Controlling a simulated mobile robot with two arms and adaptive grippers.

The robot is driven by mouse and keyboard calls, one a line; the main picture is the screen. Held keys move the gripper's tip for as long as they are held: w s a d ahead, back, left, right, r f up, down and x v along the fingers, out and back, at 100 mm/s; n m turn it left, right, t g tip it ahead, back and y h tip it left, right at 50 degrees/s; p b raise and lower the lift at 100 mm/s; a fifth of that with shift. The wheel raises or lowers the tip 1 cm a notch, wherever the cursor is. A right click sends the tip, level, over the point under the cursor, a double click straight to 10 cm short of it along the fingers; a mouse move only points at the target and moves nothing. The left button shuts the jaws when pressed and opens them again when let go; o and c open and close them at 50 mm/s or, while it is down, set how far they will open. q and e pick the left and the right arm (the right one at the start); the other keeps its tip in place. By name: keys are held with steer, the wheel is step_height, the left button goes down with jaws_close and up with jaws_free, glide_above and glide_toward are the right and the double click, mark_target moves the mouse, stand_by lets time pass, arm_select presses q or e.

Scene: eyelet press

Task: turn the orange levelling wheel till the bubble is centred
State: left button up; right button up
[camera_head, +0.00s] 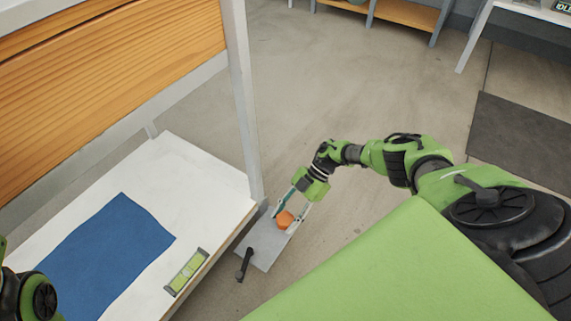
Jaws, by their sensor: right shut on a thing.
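The orange levelling wheel (285,220) sits on a grey plate (262,246) beside the right edge of the white table. My right gripper (291,219) is shut on the wheel, with one finger on each side of it. A spirit level with a yellow-green vial (185,272) lies on the table near its front right edge. The bubble is too small to tell where it stands in the vial. Only part of my left arm shows at the lower left edge; its gripper is out of view.
A blue cloth (105,255) lies on the white table (200,180). A black handle (245,264) stands on the grey plate's near left part. A wooden panel and a grey post (243,100) rise beside the plate. Open floor lies behind my right arm.

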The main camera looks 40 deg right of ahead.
steer(key=shift+a+n+g+b, duration=0.15)
steer(key=shift+n+g+b, duration=0.55)
steer(key=shift+n+b, duration=0.2)
steer(key=o, duration=1.1)
steer(key=shift+a, duration=0.1)
steer(key=v, duration=1.2)
steer(key=shift+s, duration=0.1)
